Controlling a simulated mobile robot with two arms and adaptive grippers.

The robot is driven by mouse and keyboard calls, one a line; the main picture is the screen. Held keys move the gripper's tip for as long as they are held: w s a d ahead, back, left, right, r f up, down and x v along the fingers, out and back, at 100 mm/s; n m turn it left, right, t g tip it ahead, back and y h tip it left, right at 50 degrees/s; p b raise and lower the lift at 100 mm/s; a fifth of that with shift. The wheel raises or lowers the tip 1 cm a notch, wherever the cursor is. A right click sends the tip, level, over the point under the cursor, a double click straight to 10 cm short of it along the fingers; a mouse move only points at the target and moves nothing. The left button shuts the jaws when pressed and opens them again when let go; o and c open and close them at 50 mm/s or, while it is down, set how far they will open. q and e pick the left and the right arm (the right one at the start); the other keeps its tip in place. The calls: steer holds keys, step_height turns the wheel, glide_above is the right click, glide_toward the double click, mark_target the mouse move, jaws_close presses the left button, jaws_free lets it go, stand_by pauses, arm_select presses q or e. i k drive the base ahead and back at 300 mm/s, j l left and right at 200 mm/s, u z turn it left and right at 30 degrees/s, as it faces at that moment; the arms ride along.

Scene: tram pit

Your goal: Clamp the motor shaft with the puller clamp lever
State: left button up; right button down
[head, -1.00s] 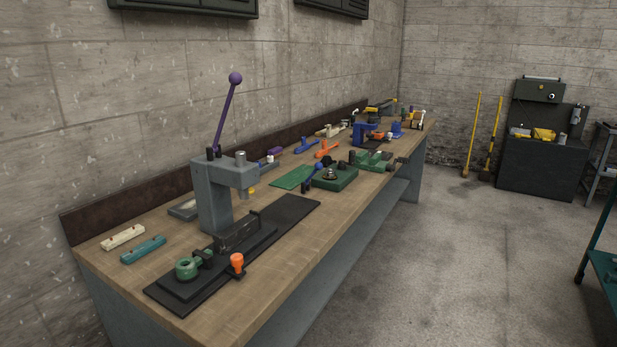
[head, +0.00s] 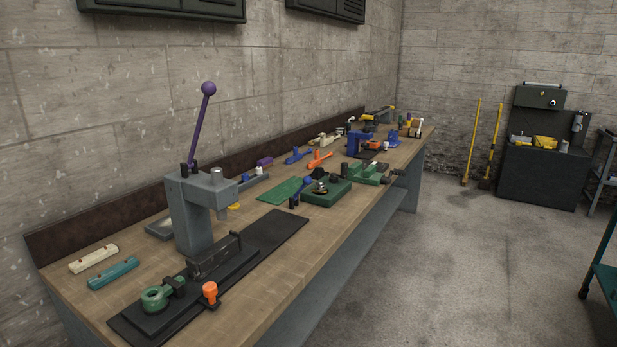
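Neither gripper shows in the head view. On the near part of the bench a grey press-like stand (head: 193,220) carries a long lever with a purple ball (head: 208,88). Below it a black plate (head: 270,237) holds a green ring-shaped part (head: 156,298) at its near end, a dark block (head: 214,257) and an orange knob (head: 210,291) on a dark mount. A green fixture (head: 326,192) with a round metal piece on top sits farther along, a blue ball knob (head: 308,181) beside it. I cannot tell which piece is the motor shaft or the puller clamp lever.
The wooden bench (head: 75,300) runs along the wall. A cream bar (head: 93,260) and a teal bar (head: 113,273) lie at its near left. A blue tool (head: 359,142) and other tools stand farther back. The floor (head: 460,270) right of the bench is clear; a dark cabinet (head: 540,175) stands behind.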

mark_target(307, 180)
steer(key=i+l+u, duration=0.7)
steer(key=l, duration=0.3)
steer(key=i+j, duration=0.05)
steer(key=i, duration=0.05)
